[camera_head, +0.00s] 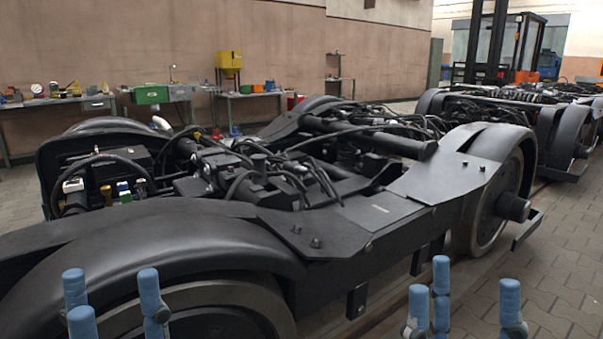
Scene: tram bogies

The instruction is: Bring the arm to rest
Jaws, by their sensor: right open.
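My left gripper (113,297) shows at the bottom left, with blue fingertips pointing up and spread apart with nothing between them. It is in front of the near wheel of a black tram bogie (380,210). My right gripper (470,298) shows at the bottom right, also with blue fingers up, apart and empty. It is in front of the paved floor, to the right of the near wheel. The arms behind both grippers are below the picture's edge and hidden. I cannot tell how far the fingertips are from the bogie.
The bogie fills the middle, with cables and a protruding axle end (513,207) on the right. A second bogie (560,125) and a forklift (497,50) stand behind. Workbenches (60,100) with tools line the back wall. The paved floor (560,250) at right is clear.

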